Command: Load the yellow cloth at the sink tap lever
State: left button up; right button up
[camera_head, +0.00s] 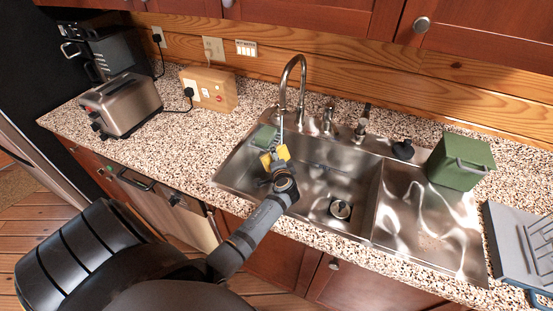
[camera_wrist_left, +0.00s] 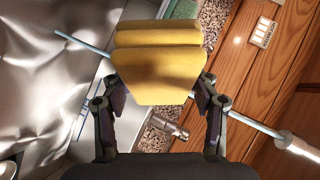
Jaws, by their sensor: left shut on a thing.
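The yellow cloth (camera_head: 282,152) is over the left end of the sink basin in the head view, just below the tap (camera_head: 303,75). It fills the top middle of the left wrist view (camera_wrist_left: 158,65) as a folded stack. My left gripper (camera_head: 276,164) is shut on it, with a finger at each side in the wrist view (camera_wrist_left: 161,97). A thin pale rod (camera_wrist_left: 255,123) passes behind the cloth there. Small metal fittings (camera_head: 328,115) stand beside the tap; I cannot tell which is the lever. My right gripper is not in view.
A green block (camera_head: 263,137) sits at the basin's left end. A green box (camera_head: 461,161) and black stopper (camera_head: 403,149) are by the right side of the sink (camera_head: 375,205). A toaster (camera_head: 121,103) and wooden box (camera_head: 208,90) stand left. A grey rack (camera_head: 522,250) lies right.

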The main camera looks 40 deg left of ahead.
pick_arm(q)
jog(key=shift+s+d+f, duration=0.1)
jog(key=shift+s+d, duration=0.2)
jog(key=shift+d, duration=0.1)
jog(key=s+d, duration=0.5)
jog(key=shift+p, duration=0.3)
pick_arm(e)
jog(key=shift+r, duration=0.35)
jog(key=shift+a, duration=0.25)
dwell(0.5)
